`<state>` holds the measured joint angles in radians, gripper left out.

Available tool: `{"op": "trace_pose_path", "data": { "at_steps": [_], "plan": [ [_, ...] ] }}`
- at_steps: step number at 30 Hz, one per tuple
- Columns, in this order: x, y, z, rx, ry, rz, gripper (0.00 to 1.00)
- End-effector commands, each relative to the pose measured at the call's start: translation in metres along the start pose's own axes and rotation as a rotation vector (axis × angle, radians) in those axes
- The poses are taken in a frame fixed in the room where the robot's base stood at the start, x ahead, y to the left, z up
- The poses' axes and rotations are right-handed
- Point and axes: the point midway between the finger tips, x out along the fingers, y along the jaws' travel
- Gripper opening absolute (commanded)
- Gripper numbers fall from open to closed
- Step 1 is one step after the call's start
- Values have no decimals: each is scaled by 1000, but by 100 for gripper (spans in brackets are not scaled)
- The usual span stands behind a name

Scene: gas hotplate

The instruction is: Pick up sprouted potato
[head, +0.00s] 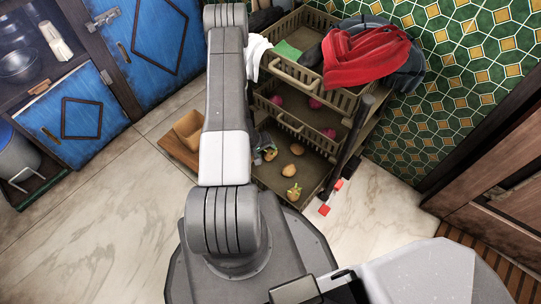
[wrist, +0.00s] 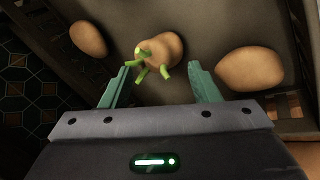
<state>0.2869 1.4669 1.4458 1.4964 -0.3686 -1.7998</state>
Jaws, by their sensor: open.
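The sprouted potato (wrist: 164,48) is round and tan, with several bright green sprouts on its left and lower side in the wrist view. It lies on a flat brown surface just beyond my gripper (wrist: 155,78).
Plain potatoes lie at left (wrist: 88,39) and right (wrist: 250,68) in the wrist view. The rack's upper basket (head: 300,80) holds a red cloth (head: 366,56) and overhangs the lower tiers. A dark red-tipped object (head: 350,145) stands at right.

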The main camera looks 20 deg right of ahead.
Motion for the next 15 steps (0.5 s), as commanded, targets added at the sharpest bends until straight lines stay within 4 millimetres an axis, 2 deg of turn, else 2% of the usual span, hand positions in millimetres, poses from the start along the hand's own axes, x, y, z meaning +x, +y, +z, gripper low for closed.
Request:
{"op": "trace_pose_path", "data": {
  "at_steps": [1, 6, 14, 15],
  "plan": [
    [12, -2, 2, 1, -2, 0, 56],
    [35, -1, 3, 2, -1, 0, 56],
    [37, 0, 2, 0, 0, 0, 56],
    [37, 0, 2, 0, 0, 0, 50]
  ]
}}
